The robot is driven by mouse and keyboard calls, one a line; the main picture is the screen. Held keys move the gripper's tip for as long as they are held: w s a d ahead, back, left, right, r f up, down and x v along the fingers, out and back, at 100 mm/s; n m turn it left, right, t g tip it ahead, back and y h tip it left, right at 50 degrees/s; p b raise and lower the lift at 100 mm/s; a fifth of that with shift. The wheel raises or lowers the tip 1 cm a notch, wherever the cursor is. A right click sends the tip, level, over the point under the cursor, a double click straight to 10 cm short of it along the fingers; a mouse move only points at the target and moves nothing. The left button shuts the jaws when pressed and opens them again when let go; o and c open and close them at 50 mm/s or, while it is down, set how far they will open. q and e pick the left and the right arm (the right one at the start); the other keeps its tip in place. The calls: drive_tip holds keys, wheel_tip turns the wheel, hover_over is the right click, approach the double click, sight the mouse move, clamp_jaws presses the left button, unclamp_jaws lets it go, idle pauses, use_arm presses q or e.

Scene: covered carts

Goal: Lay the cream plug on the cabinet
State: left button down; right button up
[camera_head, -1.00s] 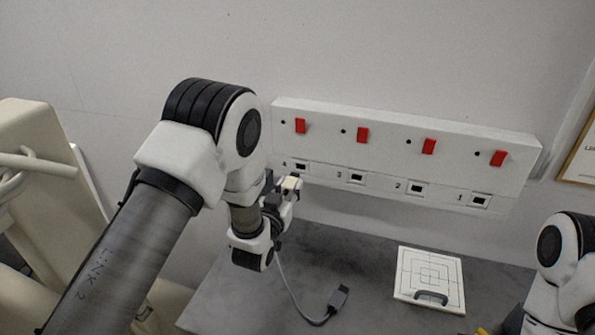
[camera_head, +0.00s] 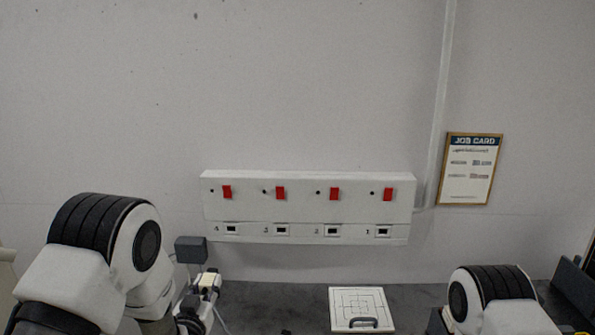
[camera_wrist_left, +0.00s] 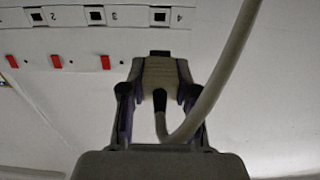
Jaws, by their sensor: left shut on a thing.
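In the left wrist view my left gripper (camera_wrist_left: 158,88) is shut on the cream plug (camera_wrist_left: 160,72), whose black tip points away from the jaws. A grey cable hangs from its near end and loops to the right. In the head view my left gripper (camera_head: 209,285) holds the plug (camera_head: 208,279) at the lower left, below and left of socket 4, apart from the panel. The cabinet (camera_head: 260,302) is the dark grey top along the bottom of the view. My right arm shows at the bottom right; its gripper is out of view.
The white socket panel (camera_head: 305,210) with red switches and a row of sockets is on the wall behind. A white board (camera_head: 358,307) with a dark handle lies on the cabinet. A job card (camera_head: 470,168) hangs at right. Bare cabinet top lies left of the board.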

use_arm(q)
drive_tip(key=s+d+f+b, duration=0.1)
drive_tip(key=s+f+b, duration=0.1)
drive_tip(key=s+f, duration=0.35)
drive_tip(key=s+f+b, duration=0.2)
drive_tip(key=s+f, duration=0.1)
drive_tip(key=f, duration=0.5)
drive_tip(key=s+d+r+m+g+h, duration=0.2)
drive_tip(key=s+d+r+m+h, duration=0.2)
drive_tip(key=s+d+h, duration=0.25)
drive_tip(key=s+d+r+m+g+h, duration=0.2)
drive_tip(key=s+d+r+m+h, duration=0.25)
drive_tip(key=s+d, duration=0.2)
drive_tip(key=w+d+f+m+g+h, duration=0.1)
drive_tip(key=w+f+m+g+h, duration=0.3)
drive_tip(key=g, duration=0.8)
drive_tip(key=shift+d+f+m+g+h, duration=0.35)
drive_tip(key=shift+f+m+h, duration=0.85)
drive_tip(key=shift+m, duration=0.95)
